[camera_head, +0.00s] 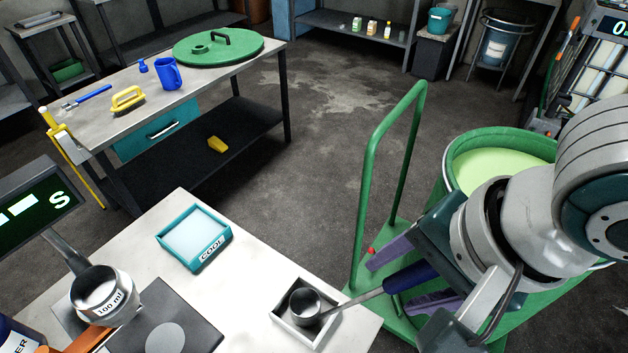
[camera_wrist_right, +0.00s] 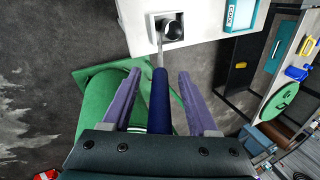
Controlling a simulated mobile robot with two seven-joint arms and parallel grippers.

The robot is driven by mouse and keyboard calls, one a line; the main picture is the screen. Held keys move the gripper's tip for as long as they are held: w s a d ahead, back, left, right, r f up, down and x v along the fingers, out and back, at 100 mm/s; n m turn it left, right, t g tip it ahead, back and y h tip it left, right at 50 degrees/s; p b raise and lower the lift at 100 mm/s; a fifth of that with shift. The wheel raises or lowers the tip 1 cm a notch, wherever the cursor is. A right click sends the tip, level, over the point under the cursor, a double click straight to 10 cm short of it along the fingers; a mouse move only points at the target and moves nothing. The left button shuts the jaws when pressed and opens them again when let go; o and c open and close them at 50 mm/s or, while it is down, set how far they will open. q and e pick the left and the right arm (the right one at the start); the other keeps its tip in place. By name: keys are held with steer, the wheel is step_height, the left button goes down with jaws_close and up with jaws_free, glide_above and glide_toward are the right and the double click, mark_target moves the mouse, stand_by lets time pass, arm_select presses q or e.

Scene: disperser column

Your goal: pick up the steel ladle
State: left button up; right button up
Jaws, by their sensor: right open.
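The steel ladle (camera_head: 305,305) rests with its dark bowl in a small square white tray (camera_head: 276,319) at the table's right front. Its steel shaft and blue handle (camera_head: 408,276) slant out past the table edge to the right. My right gripper (camera_head: 392,285) is open, its two purple fingers on either side of the blue handle. In the right wrist view the handle (camera_wrist_right: 160,100) runs between the fingers, with visible gaps on both sides. The bowl (camera_wrist_right: 172,28) shows at the top there. My left gripper is not in view.
A green drum (camera_head: 500,145) of pale green liquid stands on a green trolley with a tall rail (camera_head: 362,190), close to my right arm. A teal tray (camera_head: 194,238), a scale and a 100 ml steel cup (camera_head: 104,292) occupy the table's left. Its middle is clear.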

steer(key=shift+c, duration=0.2)
jaws_close()
stand_by(0.5)
